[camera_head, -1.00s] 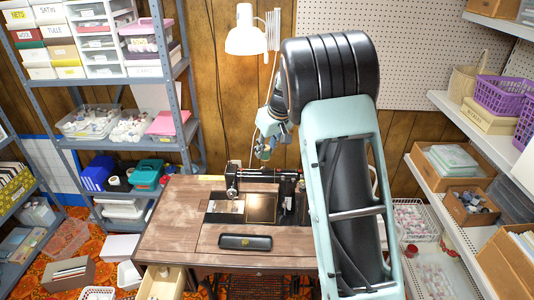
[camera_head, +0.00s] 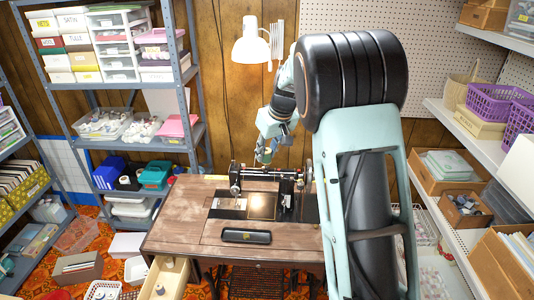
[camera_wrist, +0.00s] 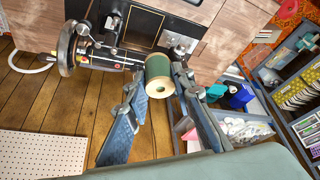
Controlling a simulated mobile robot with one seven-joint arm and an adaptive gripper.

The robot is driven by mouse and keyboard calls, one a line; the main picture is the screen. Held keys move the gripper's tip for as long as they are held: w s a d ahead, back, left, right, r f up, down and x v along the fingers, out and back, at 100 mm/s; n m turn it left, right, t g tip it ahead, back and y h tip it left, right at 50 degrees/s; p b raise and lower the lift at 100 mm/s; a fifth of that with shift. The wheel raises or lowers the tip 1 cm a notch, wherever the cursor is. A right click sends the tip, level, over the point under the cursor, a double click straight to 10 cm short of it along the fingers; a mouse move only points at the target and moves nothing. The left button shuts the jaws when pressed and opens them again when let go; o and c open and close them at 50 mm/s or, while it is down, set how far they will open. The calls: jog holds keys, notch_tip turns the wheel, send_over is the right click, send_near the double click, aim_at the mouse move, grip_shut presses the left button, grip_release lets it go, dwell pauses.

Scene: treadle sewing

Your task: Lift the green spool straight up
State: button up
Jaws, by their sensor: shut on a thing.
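The green spool (camera_wrist: 159,72) with pale wooden ends is between the two fingers of my gripper (camera_wrist: 157,82) in the wrist view. The fingers are shut on its sides, and its round end with a centre hole faces the camera. Behind the spool is the black sewing machine (camera_wrist: 100,60). Whether the spool touches the machine cannot be told. In the head view my gripper (camera_head: 264,155) is small, pointing down just above the machine's arm (camera_head: 262,174); the spool is hard to make out there.
The wooden sewing table (camera_head: 185,225) bears a dark case (camera_head: 246,236) at its front. A white lamp (camera_head: 251,46) hangs on the wall behind. Shelves stand left (camera_head: 187,100) and right (camera_head: 435,125). An open drawer (camera_head: 172,280) juts out at front left.

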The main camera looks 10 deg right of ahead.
jog(key=shift+r+p, duration=1.5)
jog(key=shift+r, duration=1.05)
